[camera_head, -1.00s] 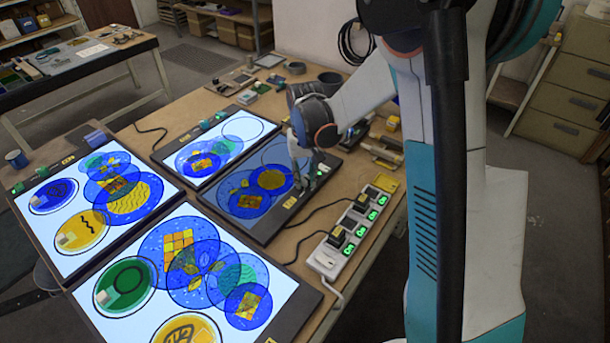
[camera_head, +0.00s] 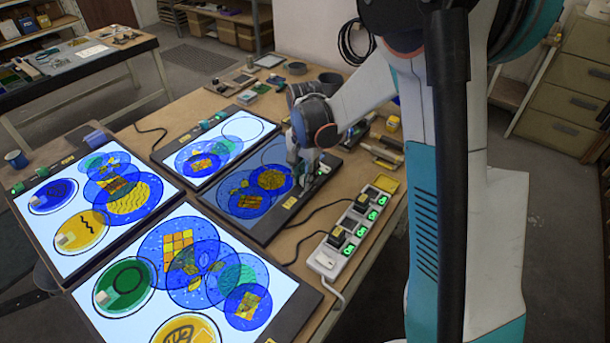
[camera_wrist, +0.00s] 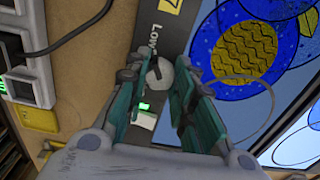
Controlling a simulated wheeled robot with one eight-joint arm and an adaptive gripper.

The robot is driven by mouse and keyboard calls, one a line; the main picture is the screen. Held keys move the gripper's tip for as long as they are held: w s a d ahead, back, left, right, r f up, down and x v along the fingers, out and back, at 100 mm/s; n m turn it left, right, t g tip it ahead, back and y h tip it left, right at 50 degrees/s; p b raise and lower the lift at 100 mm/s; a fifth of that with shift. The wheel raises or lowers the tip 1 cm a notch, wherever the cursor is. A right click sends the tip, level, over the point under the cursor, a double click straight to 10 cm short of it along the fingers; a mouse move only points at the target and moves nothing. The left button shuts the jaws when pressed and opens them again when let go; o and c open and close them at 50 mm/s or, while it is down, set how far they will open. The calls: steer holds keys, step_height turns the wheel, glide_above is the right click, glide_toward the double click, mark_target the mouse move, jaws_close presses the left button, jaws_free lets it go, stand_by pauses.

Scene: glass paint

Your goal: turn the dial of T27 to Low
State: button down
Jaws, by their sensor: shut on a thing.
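The grey panel I take for T27 (camera_head: 262,228) lies near the right edge of the table in the head view. In the wrist view its dial (camera_wrist: 161,74) is a pale round knob with a dark mark, on the dark frame (camera_wrist: 150,14). The word "Low" stands beside the dial, and a yellow label ending in 7 (camera_wrist: 172,5) is partly cut off. My gripper (camera_wrist: 156,80) has a teal finger on each side of the dial and is shut on it. In the head view my gripper (camera_head: 308,172) hides the dial. The dial's exact setting is hard to read.
A green light (camera_wrist: 144,106) and a white switch (camera_wrist: 143,120) sit on the frame near the dial. A power strip (camera_head: 325,262) with black plugs and cables lies right of the panel. Other lit panels (camera_head: 128,205) (camera_head: 225,140) fill the left of the table.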

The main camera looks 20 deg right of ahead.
steer(key=shift+m, duration=0.3)
steer(key=c, duration=1.3)
jaws_free()
steer(key=shift+c, duration=0.2)
step_height(320, 180, up, 12)
